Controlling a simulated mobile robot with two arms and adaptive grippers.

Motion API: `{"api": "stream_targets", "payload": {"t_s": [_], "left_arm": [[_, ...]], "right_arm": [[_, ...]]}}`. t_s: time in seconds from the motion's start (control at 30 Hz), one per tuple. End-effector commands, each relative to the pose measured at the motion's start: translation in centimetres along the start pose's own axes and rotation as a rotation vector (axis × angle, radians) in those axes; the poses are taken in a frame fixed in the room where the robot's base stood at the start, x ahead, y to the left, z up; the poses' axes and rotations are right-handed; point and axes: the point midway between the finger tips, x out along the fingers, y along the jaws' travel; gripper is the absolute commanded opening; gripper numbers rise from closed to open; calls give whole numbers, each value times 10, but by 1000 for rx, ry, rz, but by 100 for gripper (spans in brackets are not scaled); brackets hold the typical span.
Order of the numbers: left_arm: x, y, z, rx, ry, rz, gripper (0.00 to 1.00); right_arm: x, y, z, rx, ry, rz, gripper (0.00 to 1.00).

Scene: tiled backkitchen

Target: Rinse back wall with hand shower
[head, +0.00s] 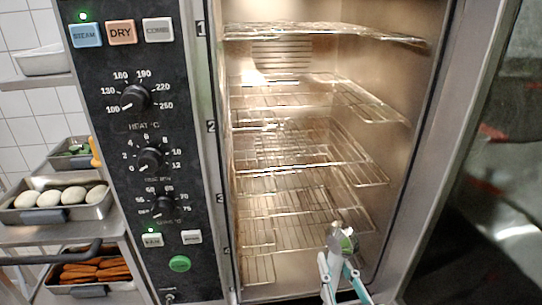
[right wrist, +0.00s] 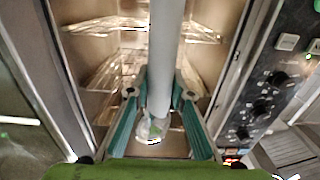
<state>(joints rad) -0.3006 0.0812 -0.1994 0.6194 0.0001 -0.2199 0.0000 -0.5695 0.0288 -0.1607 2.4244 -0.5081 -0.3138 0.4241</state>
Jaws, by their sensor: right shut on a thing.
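The back wall (head: 283,57) of the open, lit oven chamber is tan metal with a slotted vent near the top; wire racks partly hide its lower part. My right gripper (head: 341,264) is at the bottom of the head view, in front of the lower right of the chamber. It is shut on the hand shower (head: 343,242), whose grey head shows above the fingers. In the right wrist view the hand shower (right wrist: 165,60) is a pale tube between the teal fingers (right wrist: 160,100). No water shows. My left gripper is not in view.
Several wire racks (head: 300,150) cross the chamber. The control panel (head: 145,130) with knobs stands at its left. A dark glass door (head: 490,190) is at the right. Trays with white oval items (head: 62,198) and orange sticks (head: 95,269) sit on shelves at the far left.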

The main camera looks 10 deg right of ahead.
Motion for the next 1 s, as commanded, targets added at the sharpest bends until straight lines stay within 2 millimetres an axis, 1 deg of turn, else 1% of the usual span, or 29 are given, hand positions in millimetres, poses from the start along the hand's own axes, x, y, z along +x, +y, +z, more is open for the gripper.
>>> {"api": "stream_targets", "payload": {"t_s": [0.23,0.33,0.53,0.67,0.77,0.8,1.0], "left_arm": [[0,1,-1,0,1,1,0],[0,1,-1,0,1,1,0],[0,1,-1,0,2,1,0],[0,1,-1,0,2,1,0],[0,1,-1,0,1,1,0],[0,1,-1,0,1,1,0],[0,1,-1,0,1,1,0]], "right_arm": [[5,-5,-1,-4,5,-33,0],[11,-13,1,-9,6,-82,0],[22,-30,11,-15,3,-223,0],[26,-39,22,-14,-1,-329,0],[28,-45,34,-18,-3,-428,0],[28,-46,41,-19,-4,-478,0],[25,-47,66,-6,-5,-662,0]]}}
